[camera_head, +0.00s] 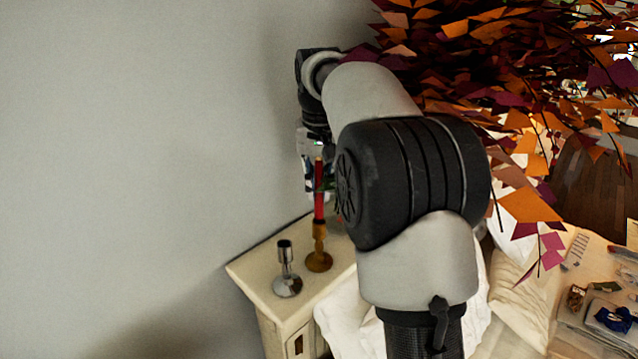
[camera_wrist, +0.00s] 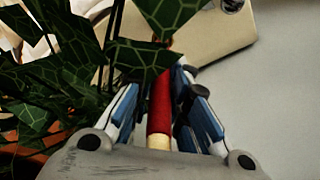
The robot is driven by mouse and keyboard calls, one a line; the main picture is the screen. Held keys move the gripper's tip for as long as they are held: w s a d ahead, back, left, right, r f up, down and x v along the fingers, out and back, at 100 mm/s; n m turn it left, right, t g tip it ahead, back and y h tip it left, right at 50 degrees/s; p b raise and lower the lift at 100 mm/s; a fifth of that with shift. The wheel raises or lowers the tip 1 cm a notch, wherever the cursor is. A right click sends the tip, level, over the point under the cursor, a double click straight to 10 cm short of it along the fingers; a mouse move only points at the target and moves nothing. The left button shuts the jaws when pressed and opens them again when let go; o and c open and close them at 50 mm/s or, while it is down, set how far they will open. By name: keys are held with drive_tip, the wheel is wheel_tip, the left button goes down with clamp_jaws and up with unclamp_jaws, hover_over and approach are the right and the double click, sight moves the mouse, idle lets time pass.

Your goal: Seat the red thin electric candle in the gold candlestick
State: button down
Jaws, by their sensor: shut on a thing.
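The red thin candle (camera_head: 319,196) stands upright in the head view, directly over the gold candlestick (camera_head: 319,252). Its lower end meets the candlestick's cup in the picture; I cannot tell whether it is inside the cup or just above it. My gripper (camera_head: 312,180) is at the candle's upper part, partly hidden by my arm. In the wrist view the red candle (camera_wrist: 160,100) lies between the blue-and-white fingers of my gripper (camera_wrist: 161,86), which is shut on it. Green leaves there hide the candle's far end and most of the gold candlestick.
A silver candlestick (camera_head: 286,272) stands left of the gold one on the cream nightstand (camera_head: 262,266). The wall (camera_head: 140,150) is close on the left. Orange and purple foliage (camera_head: 520,90) hangs at the upper right. A bed with white pillows (camera_head: 518,292) is right.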

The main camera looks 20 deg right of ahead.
sight(319, 167)
drive_tip(key=shift+f+b, duration=1.6)
drive_tip(key=shift+f, duration=0.85)
drive_tip(key=c, duration=1.5)
unclamp_jaws()
drive_tip(key=shift+o, duration=0.2)
drive_tip(key=r, duration=0.4)
drive_tip(key=s+r, duration=0.1)
drive_tip(key=r, duration=0.7)
drive_tip(key=shift+s+a, duration=0.15)
drive_tip(key=shift+a, duration=0.15)
drive_tip(key=shift+f, duration=0.1)
